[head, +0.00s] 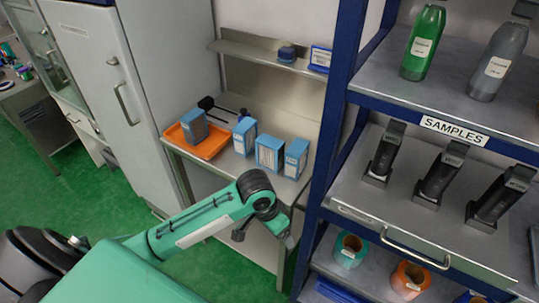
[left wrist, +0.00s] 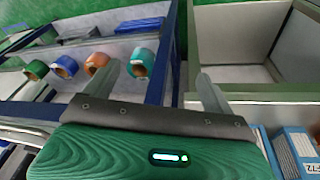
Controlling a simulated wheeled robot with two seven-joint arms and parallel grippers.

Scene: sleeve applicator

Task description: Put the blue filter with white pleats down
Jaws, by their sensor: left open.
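A blue filter (head: 193,126) with a greyish front face stands upright in the orange tray (head: 220,144) on the metal bench; its pleats are too small to make out. Several similar blue box-shaped items stand to its right, including one at the tray's edge (head: 244,137) and two further right (head: 269,154). My left gripper (left wrist: 158,74) is open in the left wrist view, with nothing between its fingers. Blue boxes (left wrist: 297,148) also show at the wrist view's lower right. My right gripper is not in view.
A blue-framed rack (head: 335,110) stands right of the bench, with bottles, black holders and coloured rolls (head: 349,247) on its shelves. A narrow wall shelf (head: 260,50) runs above the bench. A pale cabinet (head: 100,80) stands at the left.

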